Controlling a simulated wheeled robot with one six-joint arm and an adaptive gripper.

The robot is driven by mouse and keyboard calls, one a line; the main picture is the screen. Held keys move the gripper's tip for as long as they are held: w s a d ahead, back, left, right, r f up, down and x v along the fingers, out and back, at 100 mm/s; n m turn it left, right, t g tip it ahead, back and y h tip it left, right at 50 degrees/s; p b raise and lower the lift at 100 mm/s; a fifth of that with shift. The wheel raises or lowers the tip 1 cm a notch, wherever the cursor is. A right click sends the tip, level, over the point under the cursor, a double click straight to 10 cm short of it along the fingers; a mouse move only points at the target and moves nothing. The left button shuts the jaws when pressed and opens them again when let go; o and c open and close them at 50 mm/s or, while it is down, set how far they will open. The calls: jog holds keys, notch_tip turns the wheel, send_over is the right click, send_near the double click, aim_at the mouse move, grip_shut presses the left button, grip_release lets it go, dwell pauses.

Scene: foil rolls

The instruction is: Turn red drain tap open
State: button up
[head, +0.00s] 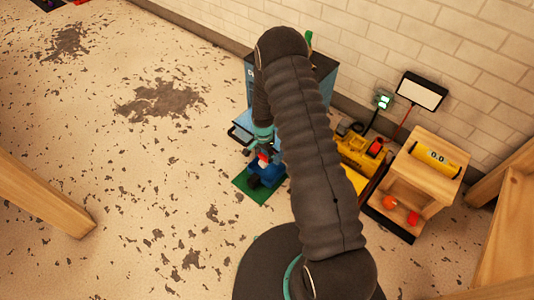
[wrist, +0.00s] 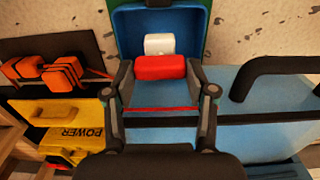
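The red tap handle (wrist: 160,67) is a rounded red bar in front of a small white cylinder (wrist: 158,44); both show over a blue tray (wrist: 130,28) in the wrist view. My gripper (wrist: 160,72) is open, with one finger at each end of the red bar. Narrow or no gaps show there, and I cannot tell whether the fingers touch it. In the head view the red piece (head: 263,157) shows small just below my gripper (head: 262,146), above the blue tray (head: 266,175) on a green mat (head: 246,188). My arm hides part of this area.
A light-blue cabinet (wrist: 255,95) with a black bar handle (wrist: 285,68) is close on the right in the wrist view. A yellow unit marked POWER (wrist: 75,130) and orange blocks (wrist: 62,74) are on the left. The speckled floor (head: 120,170) left of the mat is clear.

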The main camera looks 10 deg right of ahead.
aim_at(264, 156)
jog(key=shift+w+f+n+b, duration=0.15)
jog(key=shift+n+b, duration=0.65)
jog(key=shift+n, duration=0.2)
jog(key=shift+n+b, duration=0.55)
jog(key=shift+n, duration=0.75)
jog(key=shift+r, duration=0.2)
jog(key=o, duration=1.2)
jog(key=shift+a, duration=0.1)
jog(key=shift+c, duration=0.2)
notch_tip(264, 156, up, 12)
